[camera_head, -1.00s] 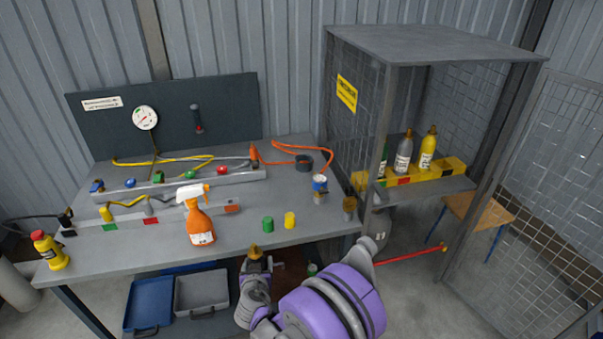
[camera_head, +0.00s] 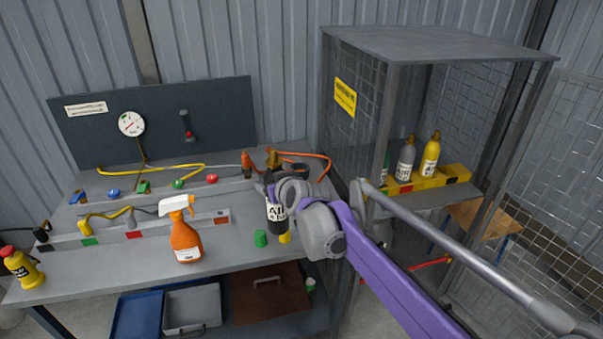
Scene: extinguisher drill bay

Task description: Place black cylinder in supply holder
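The black cylinder (camera_head: 278,226) has a white label and a brass top, and is held roughly upright over the right part of the bench. My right gripper (camera_head: 271,190) is around its upper part and appears shut on it; the fingers are partly hidden. The supply holder, a yellow rack with coloured patches (camera_head: 456,174), sits on a shelf inside the cage to the right. A grey cylinder (camera_head: 406,160) and a yellow cylinder (camera_head: 430,156) stand in it, and a green one (camera_head: 385,162) is partly hidden by the cage post. My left gripper is not in view.
The cage post (camera_head: 384,130) and mesh side stand between the bench and the holder. An orange spray bottle (camera_head: 185,241), a green cap (camera_head: 261,239) and a yellow cap (camera_head: 285,237) stand on the bench. Another yellow cylinder (camera_head: 22,267) is at the left edge.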

